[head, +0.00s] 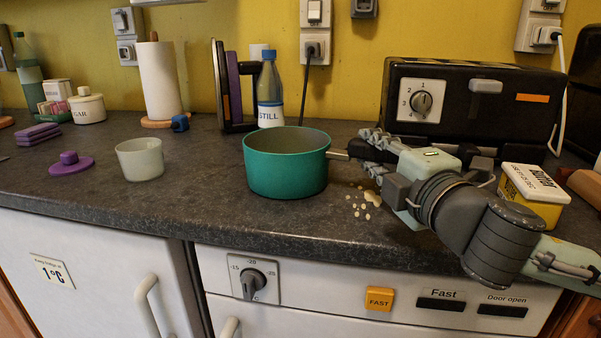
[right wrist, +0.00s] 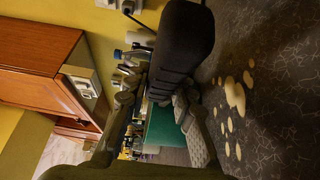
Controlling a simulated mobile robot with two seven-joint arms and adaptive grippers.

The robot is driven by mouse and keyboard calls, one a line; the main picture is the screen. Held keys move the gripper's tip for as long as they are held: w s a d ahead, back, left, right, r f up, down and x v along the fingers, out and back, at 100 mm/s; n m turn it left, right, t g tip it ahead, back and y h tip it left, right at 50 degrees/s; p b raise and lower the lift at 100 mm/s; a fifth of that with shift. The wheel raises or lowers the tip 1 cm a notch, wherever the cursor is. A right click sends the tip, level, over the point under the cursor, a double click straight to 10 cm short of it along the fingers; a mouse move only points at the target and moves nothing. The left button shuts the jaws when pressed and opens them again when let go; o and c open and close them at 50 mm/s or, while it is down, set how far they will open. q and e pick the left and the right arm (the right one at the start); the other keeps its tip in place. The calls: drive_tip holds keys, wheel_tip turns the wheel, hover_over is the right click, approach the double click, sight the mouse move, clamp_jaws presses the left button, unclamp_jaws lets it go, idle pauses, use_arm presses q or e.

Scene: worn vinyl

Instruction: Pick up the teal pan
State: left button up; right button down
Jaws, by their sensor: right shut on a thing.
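The teal pan (head: 286,168) is upright at the middle of the dark countertop, near its front edge. My right gripper (head: 366,152) is shut on the handle, coming in from the right. In the right wrist view the pan's teal side (right wrist: 163,127) shows beyond the fingers. I cannot tell whether the pan's base touches the counter. My left gripper is not in view.
Pale spilled spots (head: 366,204) lie below the gripper. A water bottle (head: 269,92) stands behind the pan, a whitish cup (head: 140,160) left of it. Counter between cup and pan is clear.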

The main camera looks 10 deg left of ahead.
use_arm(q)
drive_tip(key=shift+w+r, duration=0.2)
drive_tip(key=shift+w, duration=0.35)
use_arm(e)
drive_tip(key=shift+r, duration=0.15)
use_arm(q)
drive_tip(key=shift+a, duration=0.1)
use_arm(e)
drive_tip(key=shift+w+r, duration=0.1)
drive_tip(key=shift+r, duration=0.4)
wheel_tip(320, 180, up, 3)
drive_tip(key=shift+r, duration=0.1)
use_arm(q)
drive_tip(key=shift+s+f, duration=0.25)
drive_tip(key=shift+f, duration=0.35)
use_arm(e)
drive_tip(key=s+a+r, duration=0.5)
drive_tip(key=a+r, duration=0.1)
drive_tip(key=a, duration=0.4)
drive_tip(key=shift+s+a+r, duration=0.2)
drive_tip(key=shift+r, duration=0.2)
drive_tip(key=shift+w, duration=0.1)
